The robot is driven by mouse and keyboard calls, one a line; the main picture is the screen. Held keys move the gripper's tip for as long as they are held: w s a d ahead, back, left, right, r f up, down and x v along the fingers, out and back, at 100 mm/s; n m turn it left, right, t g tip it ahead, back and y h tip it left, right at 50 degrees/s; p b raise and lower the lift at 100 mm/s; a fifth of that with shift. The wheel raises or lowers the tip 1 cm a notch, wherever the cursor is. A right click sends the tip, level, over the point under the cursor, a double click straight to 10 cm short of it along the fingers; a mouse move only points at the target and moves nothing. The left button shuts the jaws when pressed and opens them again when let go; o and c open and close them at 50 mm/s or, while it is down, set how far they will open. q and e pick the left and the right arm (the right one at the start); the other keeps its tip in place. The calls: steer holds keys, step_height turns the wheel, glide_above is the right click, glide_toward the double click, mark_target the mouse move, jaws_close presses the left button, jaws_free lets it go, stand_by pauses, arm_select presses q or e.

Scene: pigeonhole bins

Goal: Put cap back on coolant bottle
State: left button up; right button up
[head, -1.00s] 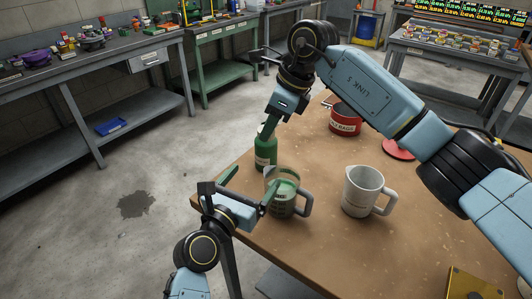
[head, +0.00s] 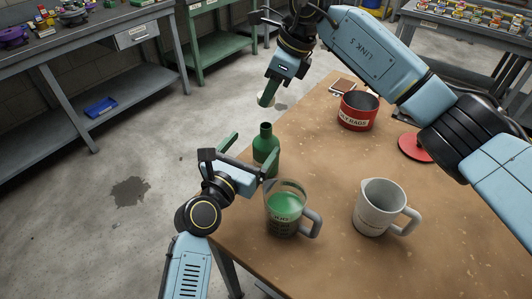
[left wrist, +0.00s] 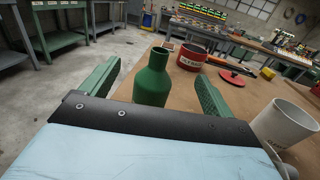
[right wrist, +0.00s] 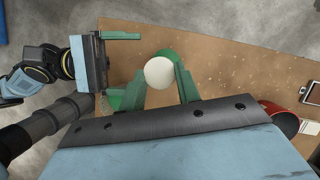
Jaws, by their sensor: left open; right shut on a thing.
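The green coolant bottle (head: 266,148) stands upright near the table's left edge, its neck bare. My right gripper (head: 270,88) is shut on the pale round cap (head: 266,100) and holds it above the bottle, with a clear gap. In the right wrist view the cap (right wrist: 159,72) sits between the fingertips, with part of the green bottle (right wrist: 170,53) behind it. My left gripper (head: 252,150) is open beside the bottle. In the left wrist view the bottle (left wrist: 153,82) appears between its spread fingers, with space on both sides.
A clear jug of green liquid (head: 285,207) stands close in front of the bottle. A pale empty jug (head: 381,208) stands to its right. A red rags can (head: 357,112) and red lid (head: 416,147) are farther back. The table's left edge is close to the bottle.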

arm_select(q)
steer(key=shift+w+f, duration=0.1)
steer(key=shift+f, duration=0.5)
arm_select(e)
steer(key=shift+w+f, duration=0.1)
steer(key=shift+w, duration=0.05)
arm_select(q)
steer(key=f, duration=0.7)
steer(key=shift+w+d, duration=0.1)
steer(key=shift+w, duration=0.2)
steer(key=x, duration=0.7)
steer(key=c, duration=1.5)
arm_select(e)
glide_above(264, 125)
steer(key=d, duration=0.1)
steer(key=shift+s+d+f, duration=0.1)
steer(key=shift+s+f, duration=0.05)
steer(key=shift+f, duration=1.1)
steer(key=shift+s+d+f, duration=0.1)
steer(key=shift+f, duration=1.1)
steer(key=shift+f, duration=0.1)
steer(key=shift+f, duration=0.8)
